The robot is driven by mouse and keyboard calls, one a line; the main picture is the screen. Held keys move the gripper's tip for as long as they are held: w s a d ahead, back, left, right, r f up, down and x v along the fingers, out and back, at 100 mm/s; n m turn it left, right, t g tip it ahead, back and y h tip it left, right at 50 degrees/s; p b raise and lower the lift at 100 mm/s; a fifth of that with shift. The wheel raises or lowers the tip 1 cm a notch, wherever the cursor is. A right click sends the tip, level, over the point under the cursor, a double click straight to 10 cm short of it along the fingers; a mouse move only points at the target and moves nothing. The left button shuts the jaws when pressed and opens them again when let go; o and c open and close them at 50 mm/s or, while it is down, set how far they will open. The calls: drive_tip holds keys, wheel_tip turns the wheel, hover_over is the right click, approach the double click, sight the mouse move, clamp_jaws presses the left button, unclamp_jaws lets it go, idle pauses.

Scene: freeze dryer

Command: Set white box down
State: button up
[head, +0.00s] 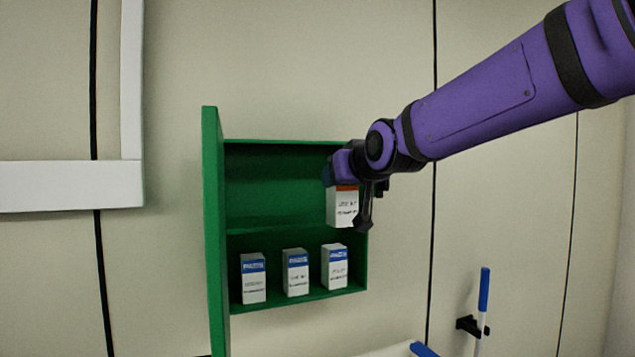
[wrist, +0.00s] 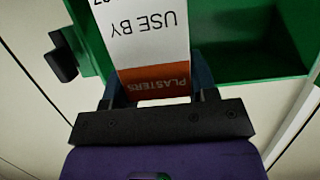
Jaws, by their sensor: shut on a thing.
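A white box (head: 342,208) with an orange band at its top is held in my gripper (head: 347,190), at the right side of the green cabinet's upper compartment. In the wrist view the white box (wrist: 148,45) shows the words "USE BY" and "PLASTERS", upside down, and sits between the two fingers of my gripper (wrist: 152,95). The gripper is shut on it. The green cabinet (head: 216,230) is open on the wall, with an upper and a lower compartment. I cannot tell whether the box touches the shelf; its depth relative to the cabinet is unclear.
Three white boxes with blue bands, left (head: 253,278), middle (head: 295,272) and right (head: 334,267), stand in the lower compartment. The upper compartment is clear left of the held box. The open cabinet door stands at the left edge. A blue-handled tool (head: 484,290) hangs at lower right.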

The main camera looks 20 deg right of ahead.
drive_tip(key=w, duration=1.1)
drive_tip(key=shift+w+f, duration=0.15)
drive_tip(key=shift+f, duration=0.2)
drive_tip(key=shift+f, duration=0.1)
drive_tip(key=o, duration=1)
